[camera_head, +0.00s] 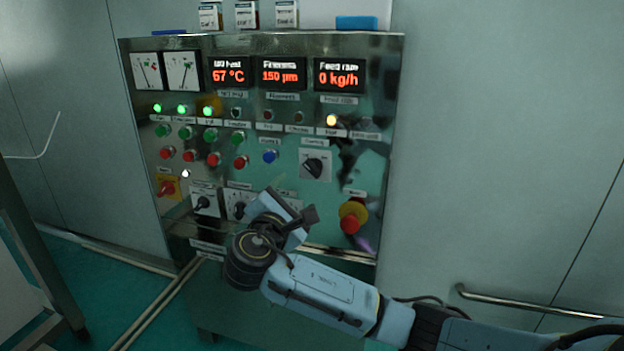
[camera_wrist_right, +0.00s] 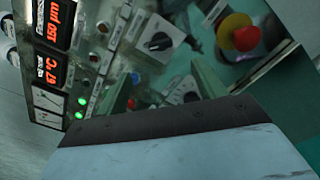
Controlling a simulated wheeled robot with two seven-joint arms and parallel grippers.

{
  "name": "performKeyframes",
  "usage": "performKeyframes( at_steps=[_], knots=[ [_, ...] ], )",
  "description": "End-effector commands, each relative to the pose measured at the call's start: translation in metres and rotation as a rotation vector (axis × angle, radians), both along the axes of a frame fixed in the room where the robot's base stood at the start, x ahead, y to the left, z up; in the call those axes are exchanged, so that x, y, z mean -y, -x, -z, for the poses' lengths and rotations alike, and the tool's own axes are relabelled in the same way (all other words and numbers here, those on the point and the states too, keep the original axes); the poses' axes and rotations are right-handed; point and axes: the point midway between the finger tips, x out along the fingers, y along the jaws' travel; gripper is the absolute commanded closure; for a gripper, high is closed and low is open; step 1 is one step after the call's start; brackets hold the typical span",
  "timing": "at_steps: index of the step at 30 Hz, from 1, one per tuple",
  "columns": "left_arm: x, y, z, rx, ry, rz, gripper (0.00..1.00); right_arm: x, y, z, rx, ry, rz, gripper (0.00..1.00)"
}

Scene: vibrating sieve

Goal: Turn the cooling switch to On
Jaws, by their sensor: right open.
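The control panel (camera_head: 345,225) stands ahead, with several switches. A black rotary knob on a white plate (camera_head: 314,166) sits at its right, under a small label that may read cooling; its position marks are too small to read. It also shows in the right wrist view as a knob (camera_wrist_right: 158,42). My right gripper (camera_head: 294,206) is in front of the lower panel, below and left of that knob and apart from it. Its fingers are spread and empty in the right wrist view (camera_wrist_right: 165,85). A lower rotary switch (camera_wrist_right: 184,94) appears between them. My left gripper is out of view.
A red emergency button with yellow collar (camera_head: 351,217) sits right of my right gripper. Two more rotary switches (camera_head: 205,203) (camera_head: 238,205) lie left of it, the second partly hidden. Rows of buttons and lit displays (camera_head: 283,75) fill the upper panel.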

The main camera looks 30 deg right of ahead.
Motion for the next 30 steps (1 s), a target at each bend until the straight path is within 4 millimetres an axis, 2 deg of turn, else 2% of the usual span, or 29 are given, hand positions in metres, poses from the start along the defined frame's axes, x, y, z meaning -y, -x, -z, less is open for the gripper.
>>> performKeyframes(
  at_steps=[5,10,18,24,30],
  knots=[
    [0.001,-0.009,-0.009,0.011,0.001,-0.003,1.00,0.017,-0.012,-0.002,0.003,0.006,0.009,0.31],
    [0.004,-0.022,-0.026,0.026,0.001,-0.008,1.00,0.044,-0.035,-0.001,0.003,0.005,0.010,0.31],
    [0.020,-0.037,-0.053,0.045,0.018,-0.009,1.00,0.084,-0.069,-0.001,0.002,0.001,0.008,0.31],
    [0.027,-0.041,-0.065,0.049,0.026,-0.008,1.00,0.098,-0.082,-0.001,0.002,0.001,0.005,0.31],
    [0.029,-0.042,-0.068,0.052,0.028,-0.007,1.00,0.101,-0.085,-0.001,0.002,-0.001,0.004,0.31]
  ],
)
